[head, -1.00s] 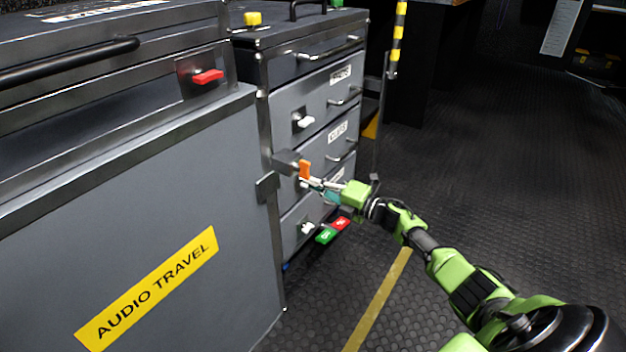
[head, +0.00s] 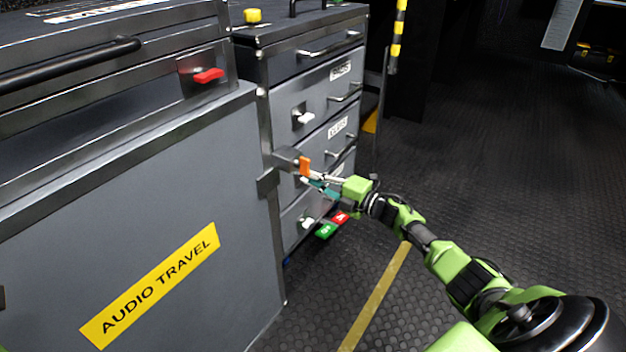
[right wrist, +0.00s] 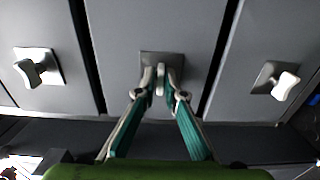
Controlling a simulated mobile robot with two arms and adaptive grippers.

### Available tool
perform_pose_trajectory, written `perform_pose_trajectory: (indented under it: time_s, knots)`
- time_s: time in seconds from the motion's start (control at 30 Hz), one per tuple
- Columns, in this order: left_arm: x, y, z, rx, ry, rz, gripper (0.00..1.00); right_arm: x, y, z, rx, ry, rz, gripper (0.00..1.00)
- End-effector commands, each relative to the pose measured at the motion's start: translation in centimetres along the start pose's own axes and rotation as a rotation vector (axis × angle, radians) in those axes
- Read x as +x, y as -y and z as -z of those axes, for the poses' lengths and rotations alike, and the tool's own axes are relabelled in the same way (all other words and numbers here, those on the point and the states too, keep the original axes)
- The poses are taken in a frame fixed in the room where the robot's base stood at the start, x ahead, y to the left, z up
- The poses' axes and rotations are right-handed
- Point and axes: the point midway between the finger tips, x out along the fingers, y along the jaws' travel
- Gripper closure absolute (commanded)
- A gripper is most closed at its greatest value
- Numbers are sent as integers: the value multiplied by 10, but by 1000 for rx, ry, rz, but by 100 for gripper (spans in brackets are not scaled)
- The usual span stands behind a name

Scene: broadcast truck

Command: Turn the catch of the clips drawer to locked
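The clips drawer (head: 342,142) is a grey drawer with a white label in the middle of the drawer stack. Its catch (right wrist: 160,80) sits on a dark square plate in the right wrist view. My right gripper (right wrist: 161,76) has its teal fingers drawn close together, one on each side of the catch's small handle, and seems shut on it. My left gripper is out of view.
White catches of neighbouring drawers show above (head: 303,118) and below (head: 307,222). A grey case with a red catch (head: 208,75) stands close on the left.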

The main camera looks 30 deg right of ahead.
Motion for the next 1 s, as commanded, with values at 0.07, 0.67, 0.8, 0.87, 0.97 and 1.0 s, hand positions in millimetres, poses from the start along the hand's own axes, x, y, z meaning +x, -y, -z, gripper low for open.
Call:
perform_pose_trajectory:
  time_s: [0.07,0.67,0.8,0.87,0.97,1.0]
  knots:
    - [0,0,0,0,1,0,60,2,-4,-1,-1,4,-6,78]
    - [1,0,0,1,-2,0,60,-36,1,0,-3,0,3,78]
    - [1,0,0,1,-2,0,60,-61,1,0,-3,0,3,78]
    - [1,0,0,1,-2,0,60,-72,2,0,-1,1,3,78]
    - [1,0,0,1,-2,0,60,-88,1,0,-2,0,3,78]
    - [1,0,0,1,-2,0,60,-93,0,0,-2,0,1,78]
